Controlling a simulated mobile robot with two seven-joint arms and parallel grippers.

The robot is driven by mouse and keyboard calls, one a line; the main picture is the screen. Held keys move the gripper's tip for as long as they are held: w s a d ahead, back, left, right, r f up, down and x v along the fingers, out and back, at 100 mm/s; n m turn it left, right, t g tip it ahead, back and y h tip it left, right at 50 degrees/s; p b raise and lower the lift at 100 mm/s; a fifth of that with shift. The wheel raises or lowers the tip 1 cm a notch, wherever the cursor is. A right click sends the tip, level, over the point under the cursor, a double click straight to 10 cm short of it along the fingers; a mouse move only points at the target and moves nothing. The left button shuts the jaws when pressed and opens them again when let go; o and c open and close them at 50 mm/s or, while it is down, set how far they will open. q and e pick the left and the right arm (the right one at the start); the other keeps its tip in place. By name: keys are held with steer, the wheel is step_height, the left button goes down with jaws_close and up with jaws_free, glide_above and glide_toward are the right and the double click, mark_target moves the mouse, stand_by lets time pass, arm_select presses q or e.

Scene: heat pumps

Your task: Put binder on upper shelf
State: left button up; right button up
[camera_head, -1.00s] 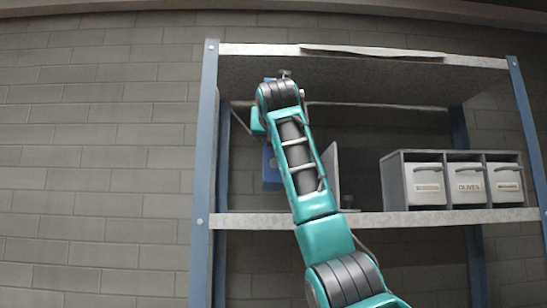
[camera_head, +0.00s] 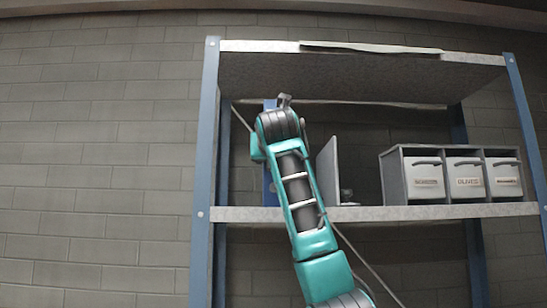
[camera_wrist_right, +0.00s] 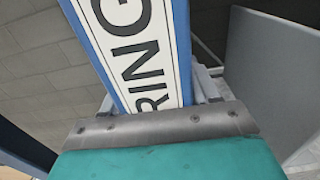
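The binder is blue with a white label. In the head view a thin part of the binder (camera_head: 269,188) shows left of my right arm, its lower end near the shelf board (camera_head: 400,212). I cannot tell whether it touches the board. In the right wrist view the spine of the binder (camera_wrist_right: 135,45) fills the upper middle, with large letters reading "RING". The fingers of my right gripper (camera_wrist_right: 158,100) lie close on both sides of the spine and appear shut on it. The arm hides this gripper in the head view. My left gripper is not in view.
A grey upright panel (camera_head: 328,170) stands on the board right of my arm; it also shows in the right wrist view (camera_wrist_right: 270,70). A grey organizer with labelled white drawers (camera_head: 424,180) stands further right. A blue post (camera_head: 208,150) is close on the left, and the top board (camera_head: 360,70) is overhead.

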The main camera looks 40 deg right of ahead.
steer(key=o, duration=0.4)
steer(key=shift+c, duration=0.2)
steer(key=b+v, duration=0.2)
steer(key=v, duration=1)
steer(key=shift+r, duration=0.15)
